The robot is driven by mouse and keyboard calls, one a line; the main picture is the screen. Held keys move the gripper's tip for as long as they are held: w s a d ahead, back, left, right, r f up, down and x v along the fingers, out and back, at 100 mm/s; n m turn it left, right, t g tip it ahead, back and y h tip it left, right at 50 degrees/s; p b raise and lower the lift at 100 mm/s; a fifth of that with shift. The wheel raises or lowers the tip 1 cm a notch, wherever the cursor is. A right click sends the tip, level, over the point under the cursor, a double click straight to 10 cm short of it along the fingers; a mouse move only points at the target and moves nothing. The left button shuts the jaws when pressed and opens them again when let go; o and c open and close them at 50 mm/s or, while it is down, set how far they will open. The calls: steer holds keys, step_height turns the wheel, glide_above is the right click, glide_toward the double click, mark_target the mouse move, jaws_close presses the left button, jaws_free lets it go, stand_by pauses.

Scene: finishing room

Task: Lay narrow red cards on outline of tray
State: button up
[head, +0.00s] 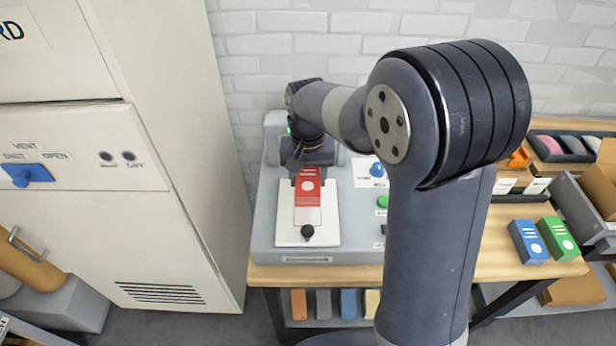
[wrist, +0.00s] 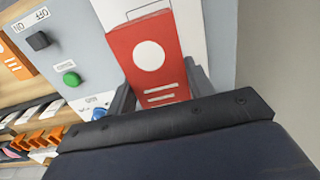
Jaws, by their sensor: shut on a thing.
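The narrow red cards (head: 308,188) form a thick red pack with a white circle and white bars. They are on or just above the white tray (head: 292,238) of the grey machine; contact is not clear. A paler outlined strip (head: 306,215) shows on the tray in front of them. My gripper (head: 306,168) is at the far end of the pack, partly hidden by my arm. In the wrist view the red cards (wrist: 150,55) sit between the fingers of my gripper (wrist: 160,92), which is shut on them. The tray (wrist: 188,15) shows beyond them.
A blue pack (head: 528,241) and a green pack (head: 558,237) stand on the wooden bench. A tall white cabinet (head: 170,215) stands close at left.

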steer(key=shift+f+b, duration=2.65)
steer(key=shift+f, duration=0.75)
steer(key=o, duration=1.7)
steer(key=shift+o, duration=0.2)
steer(key=shift+r, duration=0.1)
steer(key=shift+r+p, duration=0.95)
steer(key=shift+r, duration=0.1)
steer(key=shift+r+p, duration=2.5)
steer(key=shift+r, duration=0.5)
